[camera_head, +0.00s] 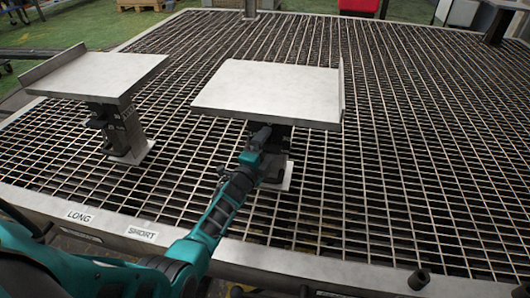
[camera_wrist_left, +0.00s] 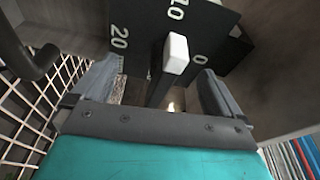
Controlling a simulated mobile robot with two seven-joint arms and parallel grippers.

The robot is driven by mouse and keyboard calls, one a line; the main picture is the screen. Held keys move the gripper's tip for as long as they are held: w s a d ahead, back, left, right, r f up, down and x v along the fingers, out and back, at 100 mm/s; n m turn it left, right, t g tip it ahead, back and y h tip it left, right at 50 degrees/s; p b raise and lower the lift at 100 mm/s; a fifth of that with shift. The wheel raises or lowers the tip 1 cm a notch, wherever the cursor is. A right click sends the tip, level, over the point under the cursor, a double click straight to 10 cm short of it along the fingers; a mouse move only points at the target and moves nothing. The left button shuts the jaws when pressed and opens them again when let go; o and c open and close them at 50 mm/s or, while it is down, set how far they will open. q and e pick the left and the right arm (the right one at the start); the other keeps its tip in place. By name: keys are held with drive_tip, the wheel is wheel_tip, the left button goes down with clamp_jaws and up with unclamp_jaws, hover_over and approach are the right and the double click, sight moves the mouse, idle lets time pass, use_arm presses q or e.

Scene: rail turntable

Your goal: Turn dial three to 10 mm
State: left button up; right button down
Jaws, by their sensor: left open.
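The dial's dark plate (camera_wrist_left: 145,22) shows in the left wrist view with the marks 20, 10 and 0. Its dark pointer lever (camera_wrist_left: 158,92) has a white tip (camera_wrist_left: 176,52). The tip sits below the 10 and left of the 0; the exact reading is hard to tell. My left gripper (camera_wrist_left: 158,85) is open, with one finger on each side of the lever; I cannot tell whether either touches it. In the head view my left gripper (camera_head: 261,136) reaches under the front edge of the right metal plate (camera_head: 268,92), at its post. The dial is hidden there. My right gripper is not in view.
A second metal plate on a post (camera_head: 98,75) stands to the left. A metal grating (camera_head: 400,150) fills the floor of the turntable. The front rim carries LONG (camera_head: 79,216) and SHORT (camera_head: 142,234) labels. A curved dark handle (camera_wrist_left: 35,65) is left of the gripper.

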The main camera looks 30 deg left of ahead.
sight(270, 151)
use_arm(q)
drive_tip(key=shift+s, duration=0.15)
drive_tip(key=shift+s+d+r+p, duration=0.1)
drive_tip(key=shift+s+d+p, duration=0.05)
drive_tip(key=shift+s+p, duration=0.3)
drive_tip(key=shift+s+d+p, duration=0.15)
drive_tip(key=shift+s+p, duration=0.2)
drive_tip(key=shift+s, duration=0.15)
drive_tip(key=shift+s+d+p, duration=0.2)
drive_tip(key=shift+s+p, duration=0.2)
drive_tip(key=shift+s, duration=0.35)
drive_tip(key=shift+s+d+p, duration=0.15)
drive_tip(key=shift+s+p, duration=0.25)
drive_tip(key=shift+s, duration=0.4)
drive_tip(key=shift+s+d+p, duration=0.2)
drive_tip(key=shift+s+p, duration=0.2)
drive_tip(key=shift+s, duration=0.35)
drive_tip(key=shift+s+d+p, duration=0.2)
drive_tip(key=shift+s, duration=0.35)
drive_tip(key=shift+s+d+p, duration=0.15)
drive_tip(key=shift+s+d, duration=0.05)
drive_tip(key=shift+s, duration=0.3)
drive_tip(key=shift+f, duration=0.25)
